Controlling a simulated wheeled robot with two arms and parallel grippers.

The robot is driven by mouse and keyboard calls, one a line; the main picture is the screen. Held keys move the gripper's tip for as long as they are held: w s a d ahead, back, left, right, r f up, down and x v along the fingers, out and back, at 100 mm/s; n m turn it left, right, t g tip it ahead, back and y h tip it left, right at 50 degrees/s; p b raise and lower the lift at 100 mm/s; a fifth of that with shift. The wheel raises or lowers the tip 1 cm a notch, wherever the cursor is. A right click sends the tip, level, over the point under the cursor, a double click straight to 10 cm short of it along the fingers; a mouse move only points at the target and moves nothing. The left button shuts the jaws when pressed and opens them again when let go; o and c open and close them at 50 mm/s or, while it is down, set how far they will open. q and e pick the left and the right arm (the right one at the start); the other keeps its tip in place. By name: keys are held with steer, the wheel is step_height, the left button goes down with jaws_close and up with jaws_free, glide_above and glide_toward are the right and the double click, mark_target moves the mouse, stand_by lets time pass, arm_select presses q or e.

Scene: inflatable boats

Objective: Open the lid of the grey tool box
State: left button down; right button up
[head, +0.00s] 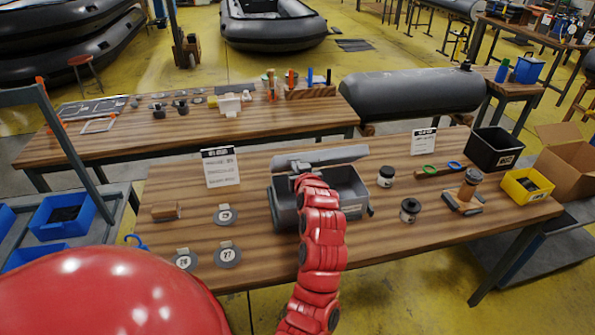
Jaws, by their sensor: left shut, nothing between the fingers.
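The grey tool box (283,213) stands on the near wooden table, at the middle of the head view. Its lid (345,154) is raised along the back edge, and part of the dark inside shows below it. My left gripper (304,181) is at the end of the red arm, over the box's opening and in front of the lid. It is shut and empty. The fingertips are small and partly hidden, so I cannot tell whether they touch the lid. The arm covers part of the box's front. My right gripper is not in view.
The near table (400,240) holds round discs left of the box, a sign (220,167), jars and a black bin (494,151) to the right. A yellow bin (526,186) sits at the right end. A second table with tools stands behind.

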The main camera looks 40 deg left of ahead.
mark_target(294, 158)
arm_select(q)
steer(key=shift+w+a+r+b, duration=0.35)
steer(key=shift+w+a+r, duration=0.2)
steer(key=shift+a, duration=0.05)
steer(key=shift+w+a+r, duration=0.45)
steer(key=shift+a+r, duration=0.1)
steer(key=shift+r, duration=0.05)
steer(key=shift+b, duration=0.3)
steer(key=shift+w+a+r+b, duration=0.3)
steer(key=shift+w+a+b, duration=0.1)
steer(key=shift+w+a, duration=0.15)
steer(key=shift+w+a+r+b, duration=0.3)
steer(key=shift+w+a+b, duration=0.15)
steer(key=shift+a, duration=0.15)
steer(key=shift+w+a+r, duration=0.1)
steer(key=shift+a+r, duration=0.05)
steer(key=shift+w+a, duration=0.1)
